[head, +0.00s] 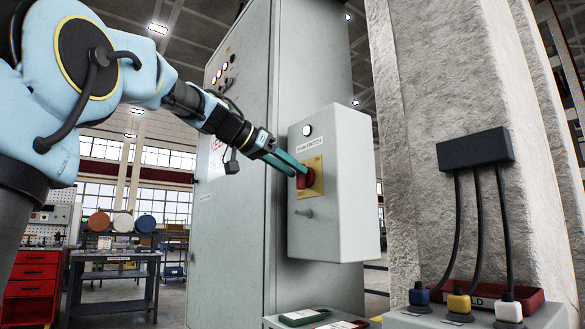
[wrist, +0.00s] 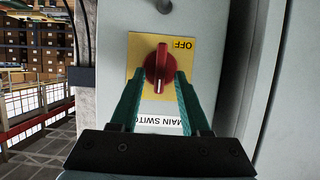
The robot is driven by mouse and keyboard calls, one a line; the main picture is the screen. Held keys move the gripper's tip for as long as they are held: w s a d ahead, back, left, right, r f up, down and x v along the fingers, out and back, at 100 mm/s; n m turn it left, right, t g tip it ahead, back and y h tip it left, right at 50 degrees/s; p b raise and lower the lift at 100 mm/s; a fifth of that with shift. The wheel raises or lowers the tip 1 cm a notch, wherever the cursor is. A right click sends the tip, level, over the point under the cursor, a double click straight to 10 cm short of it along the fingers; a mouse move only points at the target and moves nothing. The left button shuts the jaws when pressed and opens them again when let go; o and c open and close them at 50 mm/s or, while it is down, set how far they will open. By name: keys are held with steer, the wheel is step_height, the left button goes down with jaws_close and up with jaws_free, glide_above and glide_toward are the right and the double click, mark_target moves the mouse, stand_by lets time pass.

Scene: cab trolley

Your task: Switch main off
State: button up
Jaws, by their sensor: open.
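The main switch is a red rotary knob (head: 304,178) on a yellow plate (head: 312,188), on the front of a grey box (head: 339,220) under a "MAIN SWITCH" label. In the wrist view the picture is upside down. There the red knob (wrist: 158,66) stands with its grip vertical and its white mark toward the label (wrist: 160,121). "OFF" is printed on the yellow plate (wrist: 140,48) at its upper right. My gripper (head: 288,165) is open, its teal fingers (wrist: 160,84) on either side of the knob. I cannot tell whether they touch it.
A tall grey cabinet (head: 232,220) with indicator lamps stands behind the box. A rough concrete pillar (head: 415,130) is on the right, carrying a black cable block (head: 475,148). Coloured plugs and a red tray (head: 525,295) are below. A workbench (head: 112,275) is far left.

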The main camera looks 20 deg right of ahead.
steer(key=shift+d+f, duration=0.15)
steer(key=shift+d, duration=0.15)
jaws_close()
stand_by(0.5)
